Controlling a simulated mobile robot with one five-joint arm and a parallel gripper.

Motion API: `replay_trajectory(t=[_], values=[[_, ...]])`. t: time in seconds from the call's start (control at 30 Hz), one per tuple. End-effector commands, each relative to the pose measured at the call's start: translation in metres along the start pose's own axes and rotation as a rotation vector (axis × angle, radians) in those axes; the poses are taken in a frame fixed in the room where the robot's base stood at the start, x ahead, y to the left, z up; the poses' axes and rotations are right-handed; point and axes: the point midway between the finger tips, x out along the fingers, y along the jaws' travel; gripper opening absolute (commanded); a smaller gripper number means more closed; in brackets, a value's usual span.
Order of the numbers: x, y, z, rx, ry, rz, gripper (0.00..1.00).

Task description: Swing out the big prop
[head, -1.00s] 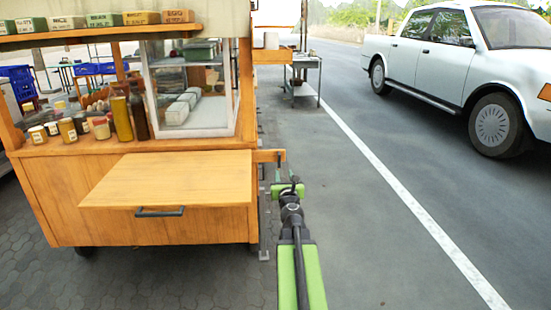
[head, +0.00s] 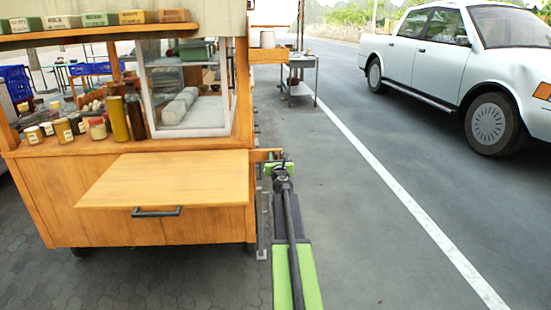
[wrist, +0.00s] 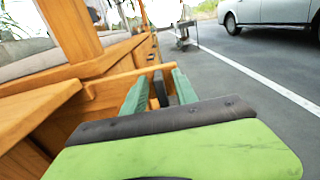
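A wooden bar (head: 264,155), which looks like the big prop, sticks out to the right from the cart's right end. In the wrist view the bar (wrist: 118,80) runs from the cart's side across to my fingertips. My gripper (head: 278,167) is at the bar's outer end. In the wrist view its two green fingers (wrist: 159,77) stand apart, with a dark upright piece (wrist: 160,90) between them and gaps on both sides. I cannot tell whether the fingers touch the bar. My gripper hides part of the bar's outer end.
The wooden cart (head: 110,215) fills the left, with a flat shelf (head: 165,180) in front and jars (head: 75,125) on its counter. A metal side table (head: 301,78) stands behind on the road. A white car (head: 450,60) is at the right. The asphalt beside the cart is clear.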

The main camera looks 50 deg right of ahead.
Motion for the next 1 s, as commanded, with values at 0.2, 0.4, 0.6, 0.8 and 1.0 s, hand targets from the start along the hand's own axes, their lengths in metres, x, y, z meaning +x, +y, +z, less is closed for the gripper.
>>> replay_trajectory(t=[0.2, 0.4, 0.6, 0.8, 1.0], values=[[-0.0003, 0.0007, 0.0, 0.0, 0.0, 0.001, 0.16], [-0.0004, 0.001, 0.0, 0.0, 0.0, 0.001, 0.0], [-0.0004, 0.0012, 0.0, 0.0, 0.0, 0.001, 0.0], [-0.0004, 0.0015, 0.0, 0.0, 0.0, 0.001, 0.0], [-0.0004, 0.0017, 0.0, 0.0, 0.0, 0.002, 0.0]])
